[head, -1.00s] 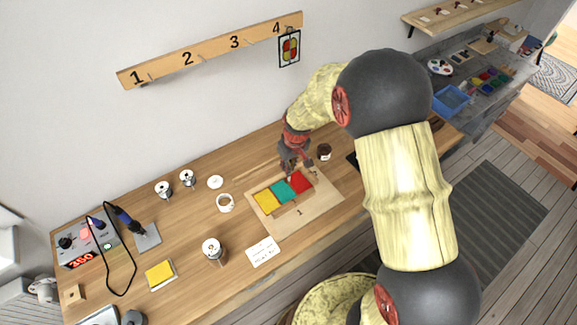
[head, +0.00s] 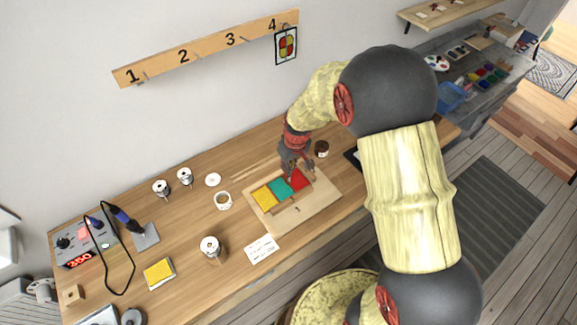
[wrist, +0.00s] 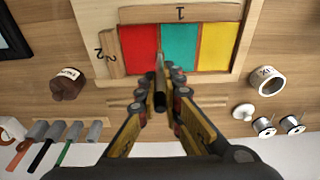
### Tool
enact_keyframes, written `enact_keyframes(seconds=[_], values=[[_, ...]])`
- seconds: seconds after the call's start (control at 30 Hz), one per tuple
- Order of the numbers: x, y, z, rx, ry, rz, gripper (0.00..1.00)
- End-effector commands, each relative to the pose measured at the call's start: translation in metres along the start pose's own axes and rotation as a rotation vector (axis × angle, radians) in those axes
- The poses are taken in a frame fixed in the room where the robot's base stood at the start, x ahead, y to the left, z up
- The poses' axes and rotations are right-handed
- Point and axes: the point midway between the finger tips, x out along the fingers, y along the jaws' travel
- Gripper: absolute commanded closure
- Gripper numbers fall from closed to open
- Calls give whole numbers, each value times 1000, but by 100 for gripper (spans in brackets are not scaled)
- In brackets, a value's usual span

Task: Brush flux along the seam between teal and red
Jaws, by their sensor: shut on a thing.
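The teal tile (head: 280,189) lies between the red tile (head: 300,180) and the yellow tile (head: 263,198) on a wooden board (head: 318,204). In the wrist view the red tile (wrist: 138,47) and teal tile (wrist: 181,42) meet at a narrow seam (wrist: 159,36). My gripper (head: 291,168) is over the far edge of the tiles. In the wrist view my gripper (wrist: 160,98) is shut on a thin dark brush (wrist: 160,78). The brush's end is at the near end of the red-teal seam; I cannot tell whether it touches.
A brown jar (head: 321,149) stands right of my gripper. Wooden strips (wrist: 180,13) border the tiles. A card (head: 262,249) lies in front.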

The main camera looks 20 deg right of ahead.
Motion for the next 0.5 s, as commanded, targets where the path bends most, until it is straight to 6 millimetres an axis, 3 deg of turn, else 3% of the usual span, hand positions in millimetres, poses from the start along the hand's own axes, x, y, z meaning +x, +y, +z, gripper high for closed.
enact_keyframes(seconds=[0.5], values=[[-2, 0, 7, 0, 0, 0, 100]])
